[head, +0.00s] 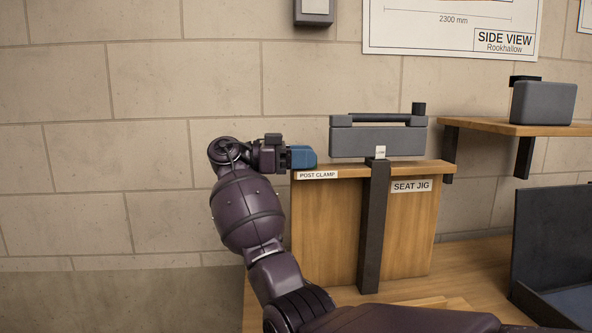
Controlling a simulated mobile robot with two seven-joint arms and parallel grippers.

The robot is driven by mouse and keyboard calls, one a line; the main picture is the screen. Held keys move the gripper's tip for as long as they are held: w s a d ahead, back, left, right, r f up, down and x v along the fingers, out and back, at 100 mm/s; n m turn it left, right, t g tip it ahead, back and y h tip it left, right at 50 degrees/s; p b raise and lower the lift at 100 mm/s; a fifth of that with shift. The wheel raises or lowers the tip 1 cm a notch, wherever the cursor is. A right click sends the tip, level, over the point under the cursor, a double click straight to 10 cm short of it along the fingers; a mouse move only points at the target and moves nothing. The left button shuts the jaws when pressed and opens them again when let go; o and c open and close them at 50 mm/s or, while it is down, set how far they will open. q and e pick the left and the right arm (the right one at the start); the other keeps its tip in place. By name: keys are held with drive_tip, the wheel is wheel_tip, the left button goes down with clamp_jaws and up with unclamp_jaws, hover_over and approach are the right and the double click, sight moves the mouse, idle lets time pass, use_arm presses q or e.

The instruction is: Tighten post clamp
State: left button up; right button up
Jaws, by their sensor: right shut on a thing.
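A wooden stand labelled SEAT JIG (325,230) carries a long grey block (350,143) with a dark bar and an upright knob on top. A dark post (373,230) runs down the stand's front below the block. A POST CLAMP label (318,174) is at the stand's top left corner. A blue piece (303,157) sits just above that label. My right gripper (286,156) is at the blue piece's left side and shut on it. The fingertips are partly hidden, and how the blue piece joins the stand cannot be made out. My left gripper is not in view.
A wall shelf (490,126) with a grey case (543,103) is at the right. A dark open bin (553,240) stands on the wooden bench (450,271) at lower right. A grey box (314,8) and a drawing sheet (450,25) are on the wall. The wall area left of my arm is clear.

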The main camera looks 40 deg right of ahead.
drive_tip(key=shift+w+f+m+g+y+b, duration=0.2)
drive_tip(key=shift+f+m+g+y+b, duration=0.3)
drive_tip(key=shift+m+g+y+b, duration=0.35)
drive_tip(key=shift+r+m+g+y+b, duration=0.3)
drive_tip(key=shift+g+y, duration=0.15)
drive_tip(key=shift+g, duration=0.1)
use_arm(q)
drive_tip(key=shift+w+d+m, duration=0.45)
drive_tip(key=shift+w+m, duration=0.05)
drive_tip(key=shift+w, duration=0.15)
use_arm(e)
drive_tip(key=shift+s, duration=0.1)
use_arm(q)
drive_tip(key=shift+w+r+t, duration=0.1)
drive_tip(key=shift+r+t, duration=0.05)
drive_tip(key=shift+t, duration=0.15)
use_arm(e)
drive_tip(key=shift+r, duration=0.1)
drive_tip(key=o, duration=0.6)
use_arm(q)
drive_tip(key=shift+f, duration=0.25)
use_arm(e)
drive_tip(key=shift+o, duration=0.2)
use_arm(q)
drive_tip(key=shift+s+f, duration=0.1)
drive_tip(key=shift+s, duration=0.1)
